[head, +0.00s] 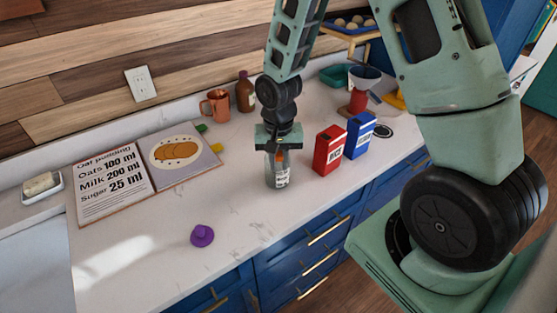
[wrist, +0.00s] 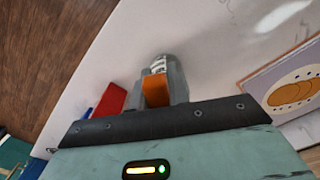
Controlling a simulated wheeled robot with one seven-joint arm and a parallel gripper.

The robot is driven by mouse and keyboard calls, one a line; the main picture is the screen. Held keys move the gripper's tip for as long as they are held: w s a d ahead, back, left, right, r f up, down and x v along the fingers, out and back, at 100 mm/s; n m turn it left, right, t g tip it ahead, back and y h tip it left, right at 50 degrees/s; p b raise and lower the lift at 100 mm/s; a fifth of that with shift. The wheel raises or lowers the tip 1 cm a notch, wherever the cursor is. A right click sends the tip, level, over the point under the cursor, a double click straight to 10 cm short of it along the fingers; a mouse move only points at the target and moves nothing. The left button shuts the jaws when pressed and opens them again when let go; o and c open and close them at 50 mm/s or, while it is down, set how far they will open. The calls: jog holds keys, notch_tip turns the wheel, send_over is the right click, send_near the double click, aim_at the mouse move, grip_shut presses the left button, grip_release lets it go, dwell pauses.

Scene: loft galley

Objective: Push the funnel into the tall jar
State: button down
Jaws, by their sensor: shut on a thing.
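The tall jar (head: 278,175) is a clear, greyish container with a white label, standing upright on the counter near its middle. It also shows in the wrist view (wrist: 165,66), just past my jaws. My gripper (head: 279,150) points down directly over the jar's top. It is shut on an orange piece (wrist: 155,91), which I take for the funnel; only a small part shows at the jar's mouth in the head view (head: 282,154). The jaws hide most of the funnel, and I cannot tell how deep it sits in the jar.
A red box (head: 328,151) and a blue box (head: 359,135) stand close right of the jar. A purple knobbed piece (head: 202,235) lies front left. An open recipe book (head: 115,184), copper mug (head: 215,106) and brown bottle (head: 245,92) are behind. The front-left counter is mostly free.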

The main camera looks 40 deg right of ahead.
dwell(0.3)
jog(key=c, duration=0.8)
grip_release()
jog(key=shift+o, duration=0.2)
jog(key=shift+r+p, duration=2.8)
jog(key=shift+r, duration=0.7)
